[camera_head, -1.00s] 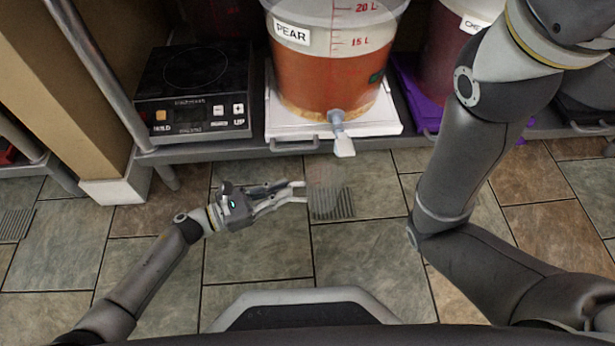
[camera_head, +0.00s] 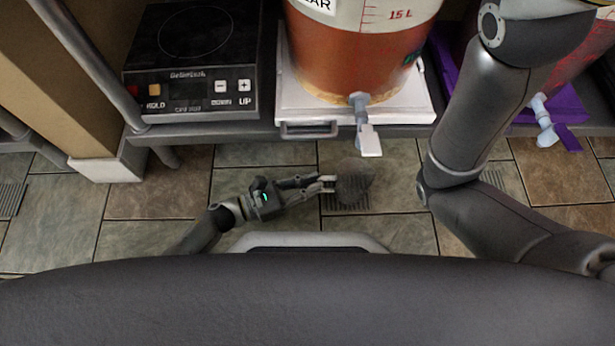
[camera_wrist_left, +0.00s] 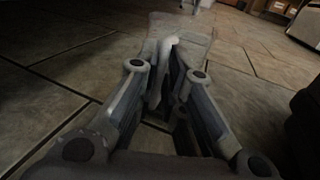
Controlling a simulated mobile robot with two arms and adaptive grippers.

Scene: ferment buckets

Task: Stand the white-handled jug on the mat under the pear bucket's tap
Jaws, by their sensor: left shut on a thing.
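The clear jug (camera_head: 356,180) is hard to see against the tiles in the head view. In the left wrist view the pale jug (camera_wrist_left: 188,25) stands beyond the fingers, with its white handle (camera_wrist_left: 167,46) between them. My left gripper (camera_head: 328,184) is shut on the handle, low over the floor. The jug overlaps the grey ribbed mat (camera_head: 333,202); I cannot tell if it touches it. The pear bucket (camera_head: 345,60) stands on the shelf, its label partly cut off. Its tap (camera_head: 361,110) points out over the shelf edge, above the jug in the picture. My right gripper is out of view.
A black hotplate (camera_head: 190,60) sits left of the bucket. The bucket stands on a white tray (camera_head: 300,105). A purple mat (camera_head: 565,103) with another tap (camera_head: 542,120) is at right. A shelf leg (camera_head: 166,156) stands at left. The tiles left of my gripper are clear.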

